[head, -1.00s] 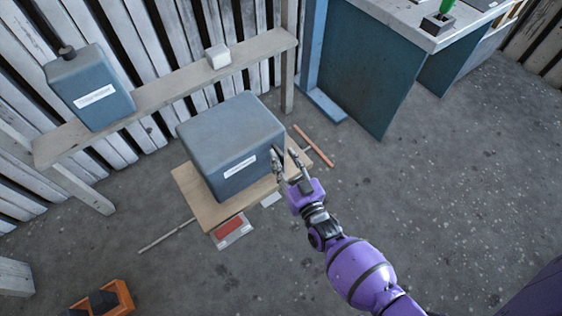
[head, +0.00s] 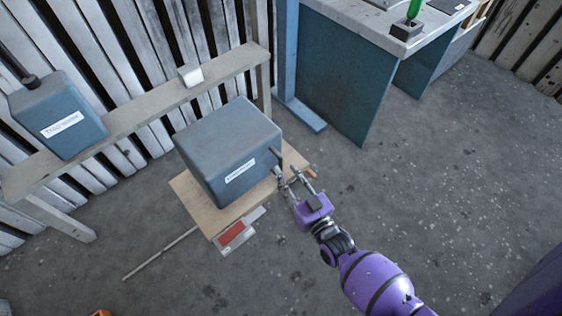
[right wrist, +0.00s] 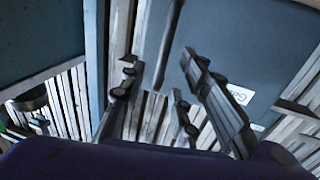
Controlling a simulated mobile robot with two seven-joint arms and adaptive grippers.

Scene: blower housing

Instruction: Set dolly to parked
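The dolly appears to be a low tan wooden platform (head: 200,207) on the floor, mostly covered by a large blue-grey box (head: 225,140) with a white label. A red patch on a pale plate (head: 232,234) sits at its front edge; I cannot tell its setting. A short dark bar (head: 276,153) shows at the box's right side. My right gripper (head: 290,178) is open beside the box's right lower corner. In the right wrist view its fingers (right wrist: 165,95) are apart, with a dark bar (right wrist: 168,45) beyond them; contact is unclear. My left gripper is not in view.
A wooden shelf (head: 135,115) along the plank wall holds another blue box (head: 60,118) and a small white block (head: 190,75). A blue-sided workbench (head: 345,85) stands behind. A thin rod (head: 160,253) lies at the left. The floor on the right is clear.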

